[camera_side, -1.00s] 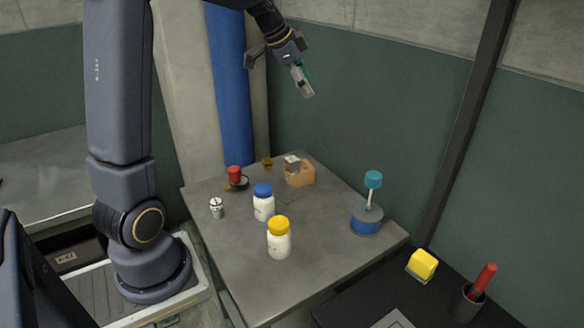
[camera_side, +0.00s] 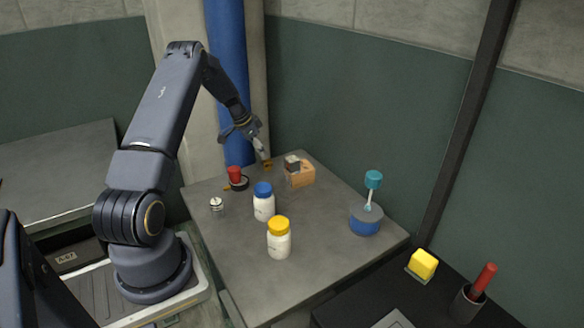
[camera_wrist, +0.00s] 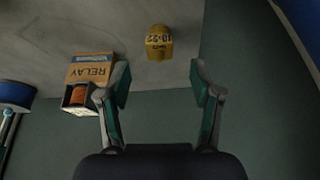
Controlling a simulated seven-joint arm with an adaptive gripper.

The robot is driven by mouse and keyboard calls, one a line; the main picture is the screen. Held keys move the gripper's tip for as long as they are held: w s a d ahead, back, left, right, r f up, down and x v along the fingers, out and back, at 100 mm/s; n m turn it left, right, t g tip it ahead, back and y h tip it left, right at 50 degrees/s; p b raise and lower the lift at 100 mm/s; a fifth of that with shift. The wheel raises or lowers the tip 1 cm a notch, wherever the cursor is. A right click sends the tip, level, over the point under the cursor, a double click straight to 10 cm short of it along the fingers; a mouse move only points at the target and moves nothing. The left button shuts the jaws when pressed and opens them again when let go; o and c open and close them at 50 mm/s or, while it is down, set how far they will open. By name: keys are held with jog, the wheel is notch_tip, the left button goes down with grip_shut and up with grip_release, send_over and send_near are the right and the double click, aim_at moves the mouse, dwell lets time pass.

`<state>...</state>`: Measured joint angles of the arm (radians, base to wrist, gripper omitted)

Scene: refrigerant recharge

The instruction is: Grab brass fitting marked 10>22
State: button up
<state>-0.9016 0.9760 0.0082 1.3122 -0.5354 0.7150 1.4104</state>
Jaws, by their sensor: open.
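The brass fitting (camera_wrist: 158,42) shows in the wrist view as a yellow-gold piece with dark markings that look like 10>22, upside down. It stands on the table near its edge, ahead of and between my open fingers. In the side view the fitting (camera_side: 267,164) is small, at the far corner of the table, partly behind my fingertips. My gripper (camera_side: 265,157) points down at it from above; in the wrist view my gripper (camera_wrist: 160,82) is open with nothing between its fingers.
Blue-capped (camera_side: 263,204) and yellow-capped (camera_side: 279,240) white bottles stand nearer. The grey table (camera_side: 320,262) is clear at front right.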

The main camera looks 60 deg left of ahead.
aim_at(267, 161)
jog(key=x, duration=0.6)
jog(key=shift+w+f, duration=0.1)
jog(key=shift+f, duration=0.25)
jog(key=shift+c, duration=0.3)
grip_shut()
